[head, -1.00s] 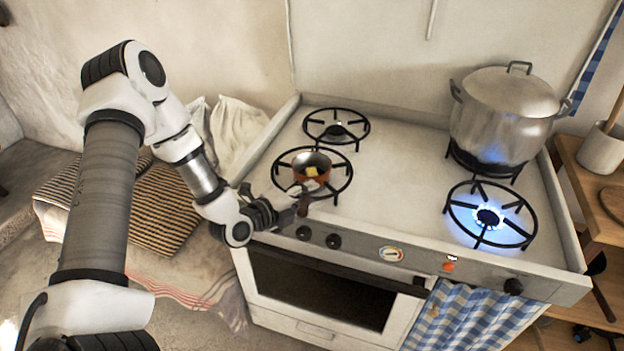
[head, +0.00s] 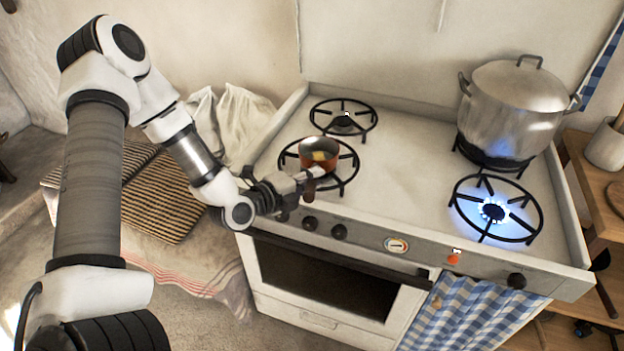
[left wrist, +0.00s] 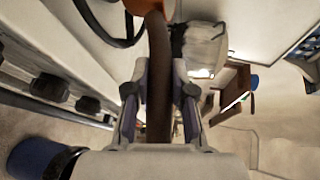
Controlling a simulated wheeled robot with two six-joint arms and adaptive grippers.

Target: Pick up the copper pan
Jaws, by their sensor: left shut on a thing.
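The small copper pan (head: 319,160) is at the front left burner of the stove, with a yellow lump (head: 318,156) inside. It looks roughly level and seems a little above the burner grate, though the gap is hard to see. My left gripper (head: 308,176) is at the stove's front left, shut on the pan's dark handle. In the left wrist view the brown handle (left wrist: 158,60) runs between the two fingers of my left gripper (left wrist: 159,100), and an orange edge of the pan (left wrist: 148,4) shows at the top. My right gripper is not in view.
A large lidded steel pot (head: 516,105) stands on the back right burner. The front right burner (head: 492,211) burns with a blue flame. The back left burner (head: 343,116) is empty. Knobs (head: 340,232) line the stove's front, and the middle of the stove top is clear.

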